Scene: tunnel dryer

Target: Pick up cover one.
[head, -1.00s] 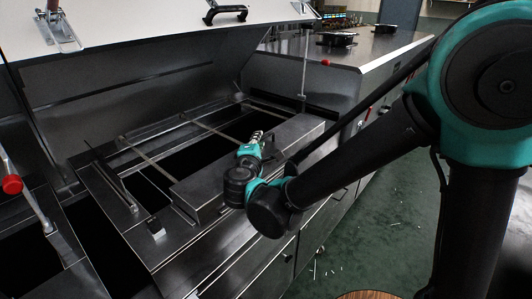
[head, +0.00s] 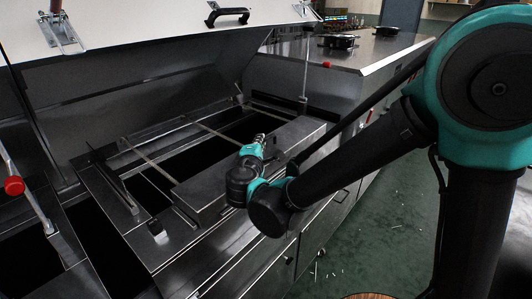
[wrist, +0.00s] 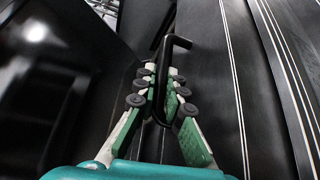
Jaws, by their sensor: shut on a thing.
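In the head view, a long dark metal cover (head: 200,193) lies along the front edge of the open dryer bay. I cannot tell from any marking that it is cover one. My gripper (head: 268,136) is over the cover, its fingers small and partly hidden by my wrist. In the wrist view, my gripper (wrist: 164,84) has its green-padded fingers closed around a bent black handle (wrist: 171,44). The handle's upper end sticks out beyond the fingertips. Dark metal surfaces lie on both sides of it. I cannot see a clear gap under the cover.
Thin rails (head: 151,162) cross the dark open bay behind the cover. A large raised lid (head: 150,58) stands above it. A rod with a red knob (head: 14,186) is at the left. A metal counter (head: 345,58) is at the back right. The green floor (head: 365,235) is clear apart from small scraps.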

